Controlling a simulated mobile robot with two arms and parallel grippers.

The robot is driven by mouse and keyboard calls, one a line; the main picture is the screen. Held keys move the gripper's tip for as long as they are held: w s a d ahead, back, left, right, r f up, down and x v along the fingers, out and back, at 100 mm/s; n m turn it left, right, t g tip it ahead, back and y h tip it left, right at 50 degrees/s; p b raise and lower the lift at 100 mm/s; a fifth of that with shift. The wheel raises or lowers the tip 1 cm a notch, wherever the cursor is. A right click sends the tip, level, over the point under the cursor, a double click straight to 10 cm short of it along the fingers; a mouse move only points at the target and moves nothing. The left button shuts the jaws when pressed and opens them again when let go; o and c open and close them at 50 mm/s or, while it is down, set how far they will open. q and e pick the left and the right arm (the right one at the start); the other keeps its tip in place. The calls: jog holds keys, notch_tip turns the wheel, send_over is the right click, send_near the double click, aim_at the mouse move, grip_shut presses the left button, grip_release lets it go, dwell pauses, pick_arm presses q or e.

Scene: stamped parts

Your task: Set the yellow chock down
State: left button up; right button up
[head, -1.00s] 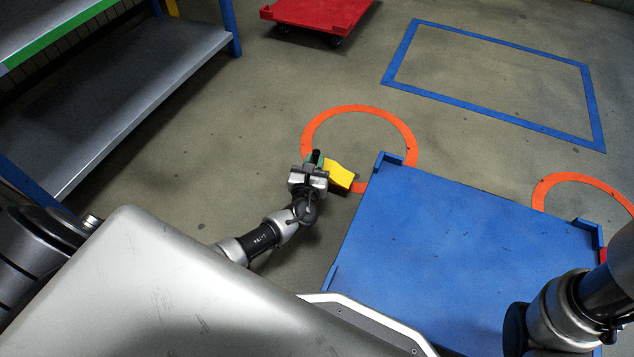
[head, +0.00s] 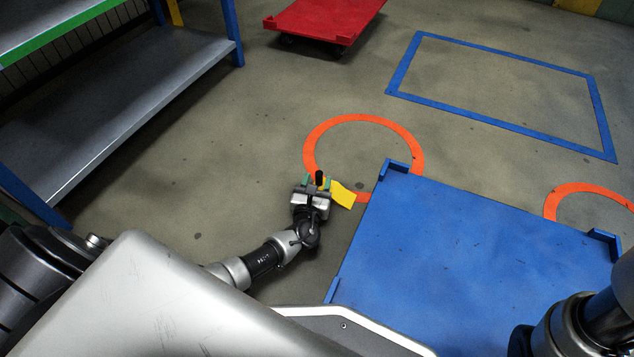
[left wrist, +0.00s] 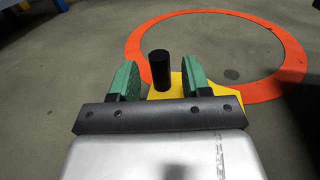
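The yellow chock (head: 343,194) appears to rest on the floor, overlapping the near edge of an orange ring (head: 413,147). It also shows in the left wrist view (left wrist: 178,84), partly hidden behind my gripper. A black upright post (left wrist: 160,70), seemingly the chock's handle, stands between the fingers. My left gripper (head: 316,183) has its two green fingers spread around this post, with a visible gap on each side in the left wrist view (left wrist: 155,82). My right arm enters the head view at the lower right; its gripper is out of sight.
A blue platform (head: 450,260) with raised corners lies just right of the chock. A second orange ring (head: 585,187) and a blue floor rectangle (head: 500,119) are beyond. A red cart (head: 325,18) stands at the back, a metal shelf (head: 120,110) at left.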

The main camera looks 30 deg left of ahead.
pick_arm(q)
jog(key=shift+r, duration=0.1)
jog(key=p+v, duration=0.5)
jog(key=v, duration=0.5)
jog(key=shift+s+r, duration=0.1)
jog(key=shift+s, duration=0.2)
jog(key=shift+s+d+p, duration=0.2)
jog(key=shift+s+p, duration=0.15)
jog(key=shift+s, duration=0.3)
